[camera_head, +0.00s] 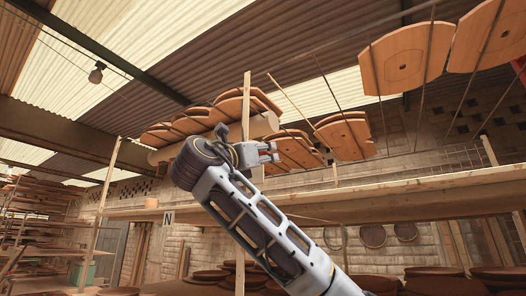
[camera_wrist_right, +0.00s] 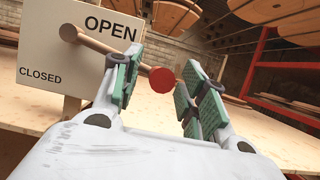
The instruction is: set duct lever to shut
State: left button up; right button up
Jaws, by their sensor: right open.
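In the right wrist view, a pale panel (camera_wrist_right: 40,52) carries the words OPEN at upper right and CLOSED at lower left. The duct lever (camera_wrist_right: 95,43), a tan rod with a round red knob (camera_wrist_right: 162,80), runs from a pivot on the panel rightward and slightly down, below the word OPEN. My right gripper (camera_wrist_right: 165,92) is open, its green-padded fingers on either side of the knob. The left finger hides part of the rod; I cannot tell whether they touch. In the head view my right gripper (camera_head: 270,153) is raised in mid-picture. My left gripper is not in view.
A long wooden shelf (camera_head: 420,185) runs behind my right arm. Brown round boards (camera_head: 405,58) hang on rods at upper right. In the wrist view, a red rack (camera_wrist_right: 262,60) stands to the right and a wooden surface (camera_wrist_right: 150,110) lies behind the fingers.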

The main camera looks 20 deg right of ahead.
jog(key=shift+w+d+r, duration=0.2)
jog(key=shift+w+d, duration=0.05)
jog(key=shift+d, duration=0.05)
grip_shut()
dwell(0.3)
